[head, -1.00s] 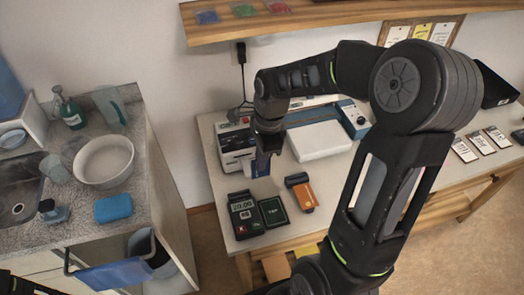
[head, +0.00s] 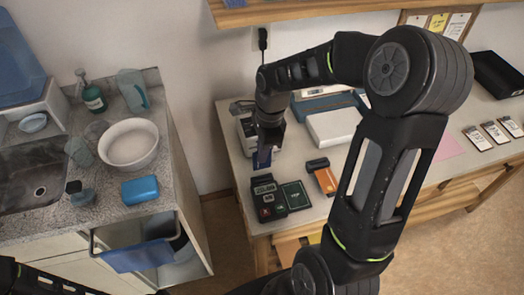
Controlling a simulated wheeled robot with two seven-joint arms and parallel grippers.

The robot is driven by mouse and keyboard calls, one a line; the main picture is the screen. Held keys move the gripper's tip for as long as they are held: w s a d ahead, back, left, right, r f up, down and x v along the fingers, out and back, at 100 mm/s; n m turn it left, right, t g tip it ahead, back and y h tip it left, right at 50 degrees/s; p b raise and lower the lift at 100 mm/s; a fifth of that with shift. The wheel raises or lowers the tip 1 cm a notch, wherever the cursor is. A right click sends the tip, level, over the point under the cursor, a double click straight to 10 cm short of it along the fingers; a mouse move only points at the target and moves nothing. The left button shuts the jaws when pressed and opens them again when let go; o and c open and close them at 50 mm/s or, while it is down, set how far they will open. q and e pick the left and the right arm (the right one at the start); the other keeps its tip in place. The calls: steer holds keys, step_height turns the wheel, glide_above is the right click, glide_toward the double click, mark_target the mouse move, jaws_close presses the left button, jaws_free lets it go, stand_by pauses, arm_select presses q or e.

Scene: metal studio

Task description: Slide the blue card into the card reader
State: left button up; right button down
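The blue card (head: 262,158) hangs below my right gripper (head: 268,145), which is shut on its upper part; the fingers are dark and small in the head view. The card is roughly upright, just behind the top end of the card reader (head: 268,198), and its lower edge seems apart from it. The reader is a dark terminal with a lit display, lying on the table. Its slot is too small to make out. A dark part of my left arm shows at the bottom left; its gripper is not in view.
A green-faced pad (head: 294,196) lies right of the reader, then an orange-and-black device (head: 325,177). A white printer-like machine (head: 243,128) stands behind the card. A white box (head: 333,126) stands further right. The grey counter (head: 183,172) is left, across a gap.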

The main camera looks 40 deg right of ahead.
steer(key=shift+f+b, duration=1.25)
steer(key=shift+f, duration=0.75)
steer(key=shift+f+b, duration=1.55)
steer(key=shift+f, duration=0.25)
steer(key=c, duration=2.2)
jaws_free()
steer(key=c, duration=1.6)
jaws_free()
